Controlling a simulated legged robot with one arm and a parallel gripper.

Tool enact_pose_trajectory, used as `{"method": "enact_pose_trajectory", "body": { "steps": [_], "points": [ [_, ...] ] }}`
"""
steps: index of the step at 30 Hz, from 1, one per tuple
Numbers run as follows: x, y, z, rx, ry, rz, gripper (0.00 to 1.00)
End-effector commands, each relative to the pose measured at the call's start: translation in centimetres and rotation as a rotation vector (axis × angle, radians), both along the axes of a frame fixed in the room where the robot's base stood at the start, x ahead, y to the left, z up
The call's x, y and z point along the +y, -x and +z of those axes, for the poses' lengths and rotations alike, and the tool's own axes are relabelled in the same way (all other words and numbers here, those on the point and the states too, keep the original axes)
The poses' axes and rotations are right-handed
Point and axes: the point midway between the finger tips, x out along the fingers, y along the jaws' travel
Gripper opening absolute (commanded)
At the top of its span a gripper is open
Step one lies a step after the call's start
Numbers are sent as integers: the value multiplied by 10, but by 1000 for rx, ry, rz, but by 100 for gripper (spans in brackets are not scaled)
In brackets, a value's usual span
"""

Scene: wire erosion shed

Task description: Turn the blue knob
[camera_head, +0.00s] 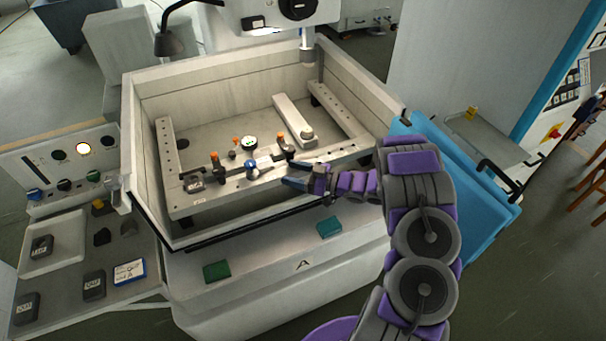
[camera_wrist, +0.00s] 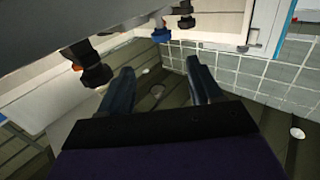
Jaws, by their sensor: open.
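A small blue-topped knob (camera_head: 251,165) stands on the front rail inside the machine's tank, in the head view. A second blue knob (camera_head: 35,194) is on the control panel at the far left. My gripper (camera_head: 290,174) is over the front rail, to the right of the blue-topped knob and apart from it. Its two dark blue fingers (camera_wrist: 160,88) are spread with nothing between them in the wrist view. A dark knob-like part (camera_wrist: 94,68) with blue and orange bits beside it shows left of the fingers; I cannot tell which knob it is.
Orange-topped clamps (camera_head: 214,162) and (camera_head: 283,145) and a round dial (camera_head: 249,142) stand near the blue-topped knob on the rail. The tank wall (camera_head: 126,150) rises at the left. A side table (camera_head: 60,300) carries dark blocks. A blue door panel (camera_head: 480,195) hangs at the right.

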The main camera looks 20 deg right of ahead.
Motion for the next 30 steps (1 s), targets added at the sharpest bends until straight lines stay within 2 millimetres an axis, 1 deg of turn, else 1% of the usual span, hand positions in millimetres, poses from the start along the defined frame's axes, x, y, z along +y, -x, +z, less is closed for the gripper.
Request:
{"method": "enact_pose_trajectory", "body": {
  "steps": [1, 3, 7, 12, 30],
  "points": [
    [-7, 4, 0, 0, 0, -3, 64],
    [-13, 10, 0, -1, 1, -2, 64],
    [-20, 16, 0, -1, 0, -2, 64],
    [-21, 18, 0, 0, 0, 0, 64],
    [-22, 18, 0, 0, 0, 0, 64]
  ]
}}
